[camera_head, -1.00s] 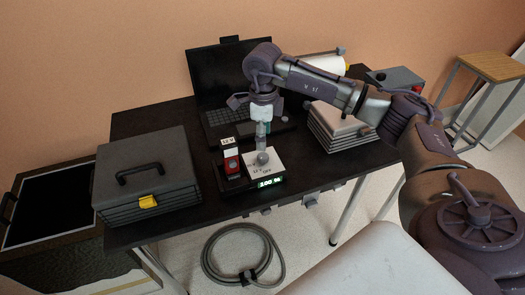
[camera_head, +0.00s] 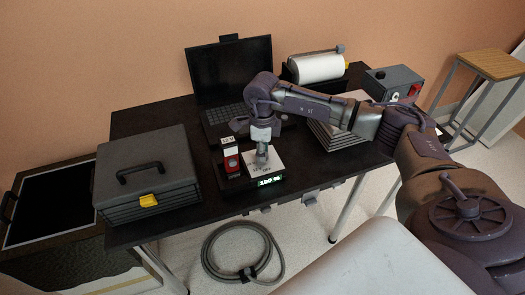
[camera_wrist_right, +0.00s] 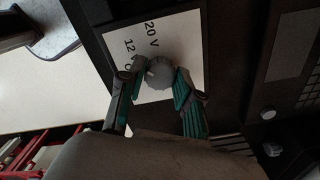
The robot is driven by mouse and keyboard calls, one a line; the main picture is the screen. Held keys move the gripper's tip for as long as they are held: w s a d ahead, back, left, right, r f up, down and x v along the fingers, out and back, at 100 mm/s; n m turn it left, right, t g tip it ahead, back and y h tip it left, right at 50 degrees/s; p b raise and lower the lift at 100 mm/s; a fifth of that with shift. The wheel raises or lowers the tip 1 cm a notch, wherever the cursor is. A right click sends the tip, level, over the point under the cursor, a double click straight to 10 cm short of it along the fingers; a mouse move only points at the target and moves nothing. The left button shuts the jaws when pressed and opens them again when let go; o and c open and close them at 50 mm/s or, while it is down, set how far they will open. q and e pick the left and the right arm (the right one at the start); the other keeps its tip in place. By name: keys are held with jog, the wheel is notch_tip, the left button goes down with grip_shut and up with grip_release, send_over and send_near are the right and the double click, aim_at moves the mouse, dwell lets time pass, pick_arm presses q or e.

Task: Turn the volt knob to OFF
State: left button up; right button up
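The volt knob (camera_wrist_right: 160,73) is a small grey round knob on a white label plate (camera_wrist_right: 185,40) that reads 20 V, 12 V and a partly hidden third word. A small light mark on the knob faces the 12 V side. The plate also shows in the head view (camera_head: 277,161), on a dark power unit with a lit green display (camera_head: 270,181). My right gripper (camera_wrist_right: 160,69) points down over the plate. Its fingers stand apart on either side of the knob, very close to it; firm contact cannot be made out. My left gripper is out of view.
A red switch (camera_head: 231,161) stands left of the plate. A grey toolbox (camera_head: 148,172) is at the table's left, a laptop (camera_head: 232,75) behind. A stack of grey panels (camera_head: 333,133) lies right, under my arm. A coiled hose (camera_head: 243,252) lies on the floor.

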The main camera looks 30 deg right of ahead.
grip_shut()
jog(key=n+b, duration=0.2)
jog(key=n, duration=0.1)
jog(key=shift+f+n, duration=0.15)
jog(key=shift+n, duration=0.15)
jog(key=n+b, duration=0.2)
jog(key=n, duration=0.1)
jog(key=shift+n+b, duration=0.55)
jog(key=shift+n, duration=0.65)
jog(key=shift+r, duration=0.2)
jog(key=o, duration=0.7)
grip_release()
